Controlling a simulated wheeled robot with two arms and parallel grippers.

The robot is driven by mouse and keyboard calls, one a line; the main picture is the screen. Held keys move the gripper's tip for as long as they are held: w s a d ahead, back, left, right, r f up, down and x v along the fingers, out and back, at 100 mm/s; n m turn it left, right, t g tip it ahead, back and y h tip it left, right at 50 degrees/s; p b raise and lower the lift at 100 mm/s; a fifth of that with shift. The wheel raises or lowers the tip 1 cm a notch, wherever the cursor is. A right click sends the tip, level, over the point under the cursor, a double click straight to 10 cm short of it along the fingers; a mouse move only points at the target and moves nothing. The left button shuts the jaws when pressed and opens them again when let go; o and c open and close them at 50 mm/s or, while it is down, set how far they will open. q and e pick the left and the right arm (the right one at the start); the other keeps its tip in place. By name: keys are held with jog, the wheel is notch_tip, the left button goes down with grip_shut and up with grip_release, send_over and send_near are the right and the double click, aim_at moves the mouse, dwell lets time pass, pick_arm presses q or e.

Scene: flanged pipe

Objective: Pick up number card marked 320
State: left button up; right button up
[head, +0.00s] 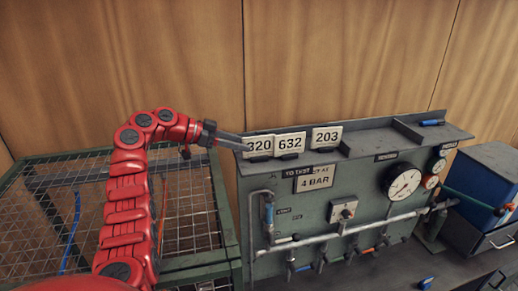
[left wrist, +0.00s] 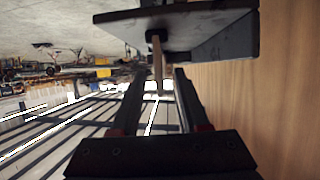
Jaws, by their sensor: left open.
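The number card marked 320 (head: 259,146) stands at the left end of the ledge on top of the grey-green test panel. My left gripper (head: 241,143) reaches in from the left with its fingertips at the card's left edge. In the left wrist view the gripper (left wrist: 158,74) is open, and a thin pale card (left wrist: 157,58), seen edge-on, lies in line with the gap between its fingers. Whether the fingers touch it I cannot tell. Cards marked 632 (head: 290,143) and 203 (head: 327,137) stand to the right. My right gripper is not in view.
The panel's top ledge (head: 372,143) has upright dividers. A wooden wall (head: 330,60) stands close behind. A wire-mesh bench (head: 190,205) lies below my left arm. Gauges (head: 403,185) and pipes (head: 345,229) are on the panel front, with a blue box (head: 487,180) at right.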

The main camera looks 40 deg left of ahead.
aim_at(259, 156)
pick_arm(q)
jog(key=x, duration=0.3)
jog(key=p+x, duration=0.1)
jog(key=x, duration=0.2)
jog(key=shift+w+d+f, duration=0.1)
jog(key=shift+d+f, duration=0.05)
jog(key=shift+f, duration=0.35)
jog(key=c, duration=0.3)
grip_shut()
